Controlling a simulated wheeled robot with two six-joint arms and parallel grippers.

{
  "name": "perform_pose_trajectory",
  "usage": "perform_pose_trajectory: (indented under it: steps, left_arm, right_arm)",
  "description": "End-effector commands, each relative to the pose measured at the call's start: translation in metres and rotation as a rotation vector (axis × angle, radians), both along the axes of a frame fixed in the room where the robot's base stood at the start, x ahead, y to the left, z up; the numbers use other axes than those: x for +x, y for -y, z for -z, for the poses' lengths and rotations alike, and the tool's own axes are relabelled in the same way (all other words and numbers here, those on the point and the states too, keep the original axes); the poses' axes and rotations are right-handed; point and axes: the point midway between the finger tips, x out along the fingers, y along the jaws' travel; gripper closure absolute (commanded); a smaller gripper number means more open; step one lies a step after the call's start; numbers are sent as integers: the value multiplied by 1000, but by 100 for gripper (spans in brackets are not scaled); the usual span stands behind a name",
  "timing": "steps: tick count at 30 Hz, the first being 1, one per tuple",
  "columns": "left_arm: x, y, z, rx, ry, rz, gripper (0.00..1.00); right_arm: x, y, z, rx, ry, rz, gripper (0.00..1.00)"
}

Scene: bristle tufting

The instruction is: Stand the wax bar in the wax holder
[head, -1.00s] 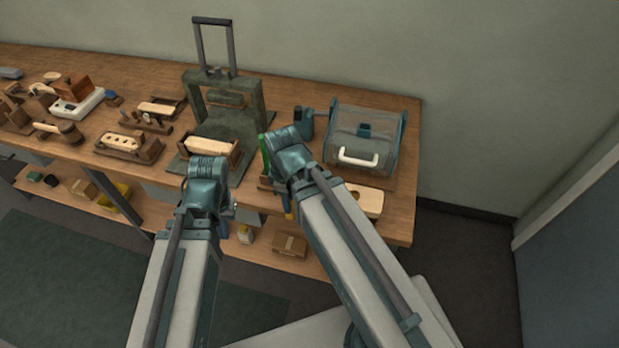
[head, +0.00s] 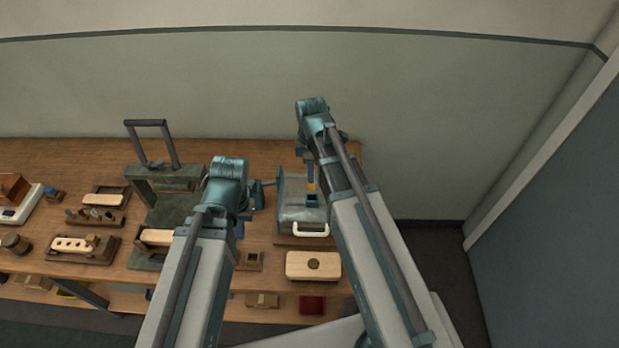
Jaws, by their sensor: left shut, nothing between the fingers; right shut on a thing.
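My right gripper (head: 311,164) is high at the back, over the teal-and-grey case, and its fingers are mostly hidden by its wrist. A small brown block with a dark square opening, apparently the wax holder (head: 250,261), sits near the bench's front edge, left of the pale wooden board. My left gripper (head: 257,195) is shut and empty, left of the case.
The case (head: 298,187) has a white handle. The pale board (head: 313,265) lies in front of it. A dark green press frame (head: 175,200) stands to the left. Wooden brush blocks (head: 75,245) fill the left bench. A lower shelf holds boxes.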

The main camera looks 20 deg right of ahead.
Motion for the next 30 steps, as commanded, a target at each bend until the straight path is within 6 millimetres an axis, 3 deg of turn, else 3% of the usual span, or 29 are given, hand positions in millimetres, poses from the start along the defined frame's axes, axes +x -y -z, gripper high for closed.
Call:
perform_pose_trajectory:
  steps: [11,24,30]
  left_arm:
    - [0,0,1,0,0,0,100]
    - [0,0,35,1,0,7,100]
    - [0,0,40,2,0,10,100]
  right_arm:
    - [2,1,1,0,0,-6,100]
    - [2,1,35,0,0,-6,100]
    - [2,1,40,0,0,-6,100]
